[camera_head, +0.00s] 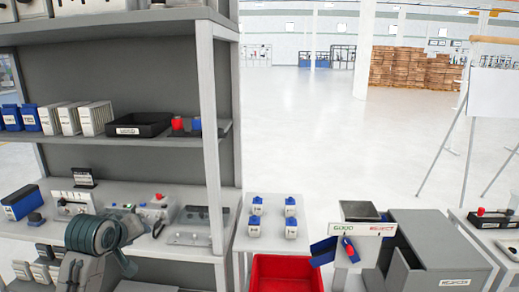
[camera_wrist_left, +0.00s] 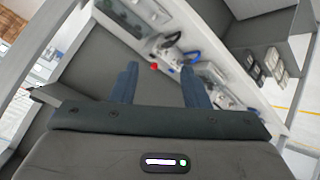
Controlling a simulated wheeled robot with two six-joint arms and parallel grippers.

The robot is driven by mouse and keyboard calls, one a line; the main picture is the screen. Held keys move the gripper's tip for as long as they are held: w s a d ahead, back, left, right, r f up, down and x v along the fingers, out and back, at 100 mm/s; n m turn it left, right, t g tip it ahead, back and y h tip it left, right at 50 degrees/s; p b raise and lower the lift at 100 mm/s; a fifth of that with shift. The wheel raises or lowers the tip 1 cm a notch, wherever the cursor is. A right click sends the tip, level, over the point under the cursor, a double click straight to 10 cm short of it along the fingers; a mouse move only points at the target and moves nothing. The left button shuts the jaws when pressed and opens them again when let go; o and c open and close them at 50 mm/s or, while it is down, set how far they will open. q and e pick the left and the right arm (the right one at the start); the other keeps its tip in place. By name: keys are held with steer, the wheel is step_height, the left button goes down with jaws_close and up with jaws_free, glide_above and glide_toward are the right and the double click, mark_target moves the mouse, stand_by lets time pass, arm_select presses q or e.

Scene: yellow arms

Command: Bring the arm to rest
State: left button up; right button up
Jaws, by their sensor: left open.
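My left gripper (camera_wrist_left: 160,75) shows in the left wrist view with its two dark blue fingers apart. It is open, and nothing sits between the fingers. Beyond them, a shelf with devices appears tilted in the picture, including a small red knob (camera_wrist_left: 154,66). In the head view, part of my left arm (camera_head: 95,235) is folded at the lower left, in front of the shelf unit. The gripper's fingers cannot be made out there. My right arm and right gripper are not in view.
The grey shelf unit (camera_head: 208,115) stands close on the left, holding devices and a black tray (camera_head: 140,125). A red bin (camera_head: 286,272), several blue-and-white items and a grey box (camera_head: 440,245) are at the lower right. Open floor (camera_head: 310,120) lies beyond.

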arm_select(q)
steer(key=s+d+f+m+g, duration=0.3)
steer(key=s+f+m, duration=0.1)
steer(key=s+f, duration=1.35)
steer(key=s+d+f+m+g, duration=0.15)
steer(key=s+f, duration=0.25)
steer(key=s, duration=0.7)
steer(key=s+f+m+g, duration=0.2)
steer(key=s+f, duration=0.2)
steer(key=s, duration=0.6)
step_height(320, 180, down, 28)
steer(key=a+f+g, duration=0.1)
steer(key=a, duration=0.1)
steer(key=s+a+f+g, duration=0.1)
steer(key=s+f, duration=1.7)
steer(key=f, duration=0.3)
steer(key=shift+s+a+y, duration=0.3)
steer(key=shift+s+a, duration=0.05)
steer(key=shift+a, duration=0.05)
